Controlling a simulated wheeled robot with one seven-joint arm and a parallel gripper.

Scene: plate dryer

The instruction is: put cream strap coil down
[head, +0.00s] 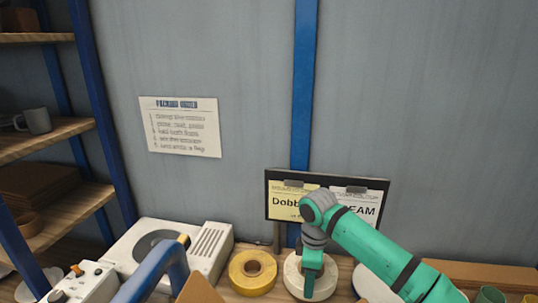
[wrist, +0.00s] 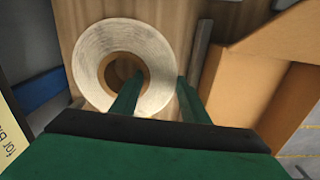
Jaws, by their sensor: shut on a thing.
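The cream strap coil (head: 293,283) is a pale ring at the bottom middle of the head view, to the right of the yellow coil. My gripper (head: 312,268) comes down over it from the right. In the wrist view the coil (wrist: 97,57) shows face-on above wood. My gripper (wrist: 159,76) is shut on its wall there, with one finger in the centre hole and the other outside the rim. I cannot tell whether the coil's underside touches the bench. My gripper hides part of the coil.
The yellow coil (head: 252,287) sits close on the left. A white machine (head: 212,243) stands further left, with a blue bar in front. A sign board (head: 272,212) is behind. A pale plate-like thing (head: 372,288) and a green cup (head: 491,294) are at right. A cardboard box (wrist: 262,45) is near.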

